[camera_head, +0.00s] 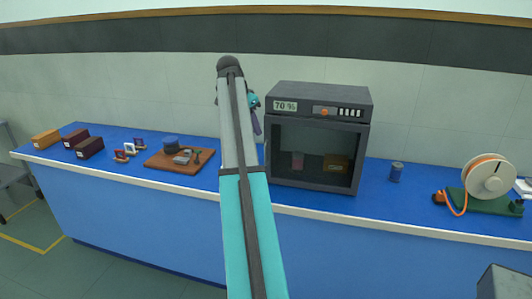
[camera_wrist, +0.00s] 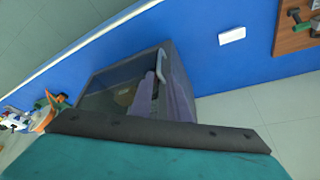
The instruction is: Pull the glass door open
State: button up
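A dark box-shaped cabinet (camera_head: 320,95) with a glass door (camera_head: 318,137) stands on the blue bench. The door looks shut, and a pink item and a brown box show behind the glass. In the wrist view the glass door (camera_wrist: 112,92) has a pale bar handle (camera_wrist: 161,66) near its edge. My gripper (camera_wrist: 163,84) has purple fingers that overlap the handle in this view. Whether they touch it is unclear. In the head view my arm hides much of the gripper (camera_head: 257,124), which is near the door's left edge.
A wooden board with tools (camera_head: 180,160) lies left of the cabinet. Several boxes (camera_head: 74,138) sit at the far left. Bench space in front of the door is narrow.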

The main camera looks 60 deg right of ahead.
jog(key=shift+f, duration=0.15)
jog(key=shift+p+x, duration=1.35)
jog(key=shift+x, duration=5.45)
grip_shut()
jog(key=shift+w, duration=0.2)
